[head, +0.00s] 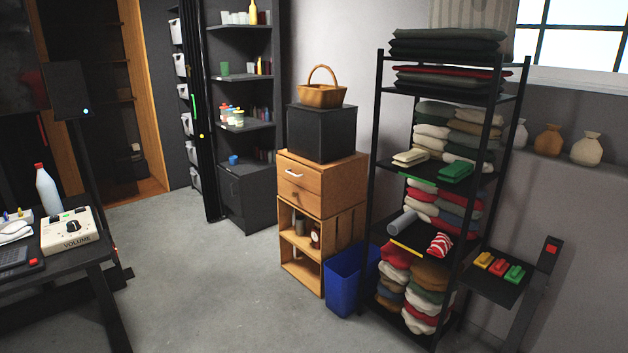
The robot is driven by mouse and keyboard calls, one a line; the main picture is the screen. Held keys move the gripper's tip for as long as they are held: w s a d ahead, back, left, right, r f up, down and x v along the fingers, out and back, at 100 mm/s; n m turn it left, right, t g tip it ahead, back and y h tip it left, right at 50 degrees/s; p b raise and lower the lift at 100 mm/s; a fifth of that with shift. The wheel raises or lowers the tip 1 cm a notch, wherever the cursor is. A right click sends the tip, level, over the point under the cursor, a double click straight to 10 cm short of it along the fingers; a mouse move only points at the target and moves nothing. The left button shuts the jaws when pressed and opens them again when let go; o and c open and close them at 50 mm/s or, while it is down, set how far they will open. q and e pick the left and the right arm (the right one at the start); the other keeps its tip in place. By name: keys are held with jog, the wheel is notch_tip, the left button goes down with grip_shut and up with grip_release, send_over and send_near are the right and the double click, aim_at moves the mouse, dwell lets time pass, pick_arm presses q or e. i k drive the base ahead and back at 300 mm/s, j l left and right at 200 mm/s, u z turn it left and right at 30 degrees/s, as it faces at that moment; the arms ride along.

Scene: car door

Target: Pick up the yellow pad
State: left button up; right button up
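A small yellow pad (483,260) lies at the left end of a row on a small black side table (490,290) at the right of the head view. A red pad (498,267) lies beside it, and a green pad (514,274) lies at the right end of the row. Neither of my grippers shows in the head view.
A black rack (449,255) of folded cloths stands left of the side table. A blue bin (345,278) and a wooden cabinet (325,185) stand further left. A desk (92,252) with a volume box (70,229) is at the left. The grey floor (210,270) between is clear.

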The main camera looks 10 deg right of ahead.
aim_at(484, 260)
jog(key=i+l+z, duration=0.25)
jog(key=z, duration=0.25)
jog(key=i+l+z, duration=0.1)
jog(key=i+z, duration=0.9)
jog(key=i+j+z, duration=0.2)
jog(key=z, duration=0.25)
jog(key=i+j, duration=0.05)
